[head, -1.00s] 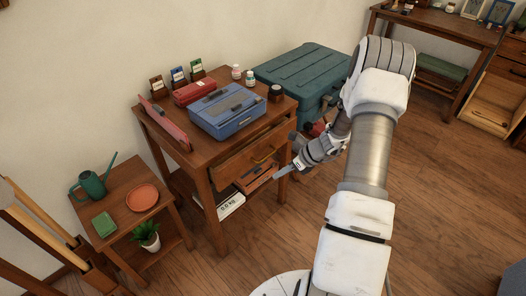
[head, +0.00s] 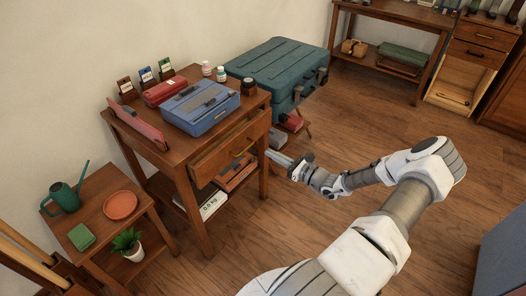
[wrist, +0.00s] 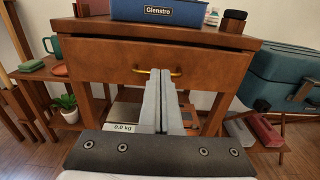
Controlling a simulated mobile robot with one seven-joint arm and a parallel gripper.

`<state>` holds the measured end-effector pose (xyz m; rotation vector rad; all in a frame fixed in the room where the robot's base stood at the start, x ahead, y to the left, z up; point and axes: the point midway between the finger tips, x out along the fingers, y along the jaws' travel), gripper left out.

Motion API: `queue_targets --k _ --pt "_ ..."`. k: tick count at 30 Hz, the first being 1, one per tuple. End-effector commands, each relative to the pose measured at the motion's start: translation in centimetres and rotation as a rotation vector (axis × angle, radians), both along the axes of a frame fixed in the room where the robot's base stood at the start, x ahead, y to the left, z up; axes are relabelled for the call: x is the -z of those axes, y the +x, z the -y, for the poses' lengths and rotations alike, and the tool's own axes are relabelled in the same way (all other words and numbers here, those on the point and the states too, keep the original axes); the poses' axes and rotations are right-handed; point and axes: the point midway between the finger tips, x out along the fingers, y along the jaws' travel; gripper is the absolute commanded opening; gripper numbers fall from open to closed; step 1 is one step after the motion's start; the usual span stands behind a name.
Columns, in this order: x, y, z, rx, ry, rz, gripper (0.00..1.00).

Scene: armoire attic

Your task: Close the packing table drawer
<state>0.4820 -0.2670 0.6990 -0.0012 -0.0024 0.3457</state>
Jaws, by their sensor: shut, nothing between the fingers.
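The packing table (head: 180,130) stands against the wall. Its drawer (head: 228,153) has a brass handle (head: 243,150) and sticks out a little from the table front in the head view. In the wrist view the drawer front (wrist: 110,60) faces me, with its handle (wrist: 176,72) just behind my fingertips. My gripper (head: 276,156) is shut and empty, in front of the drawer and slightly below the handle. In the wrist view the two grey fingers (wrist: 158,85) lie together and cover part of the handle. I cannot tell whether they touch the drawer.
A blue box (head: 200,108) sits on the table top. A teal chest (head: 272,75) stands behind to the right. A scale (wrist: 122,127) is on the lower shelf. A small side table (head: 100,238) stands left. The floor in front is open.

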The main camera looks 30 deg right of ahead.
Motion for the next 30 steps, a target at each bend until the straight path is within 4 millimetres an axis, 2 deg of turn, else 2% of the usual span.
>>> queue_targets --k 9,15,21,30 --pt "0.3 6.4 -2.4 -0.004 0.000 0.001 0.00" --pt "0.3 9.7 -3.7 -0.004 0.001 -0.001 0.00" --pt "0.2 11.3 -4.2 -0.003 0.000 -0.002 0.00" --pt "0.0 11.6 -4.3 -0.002 0.001 -0.003 0.00"
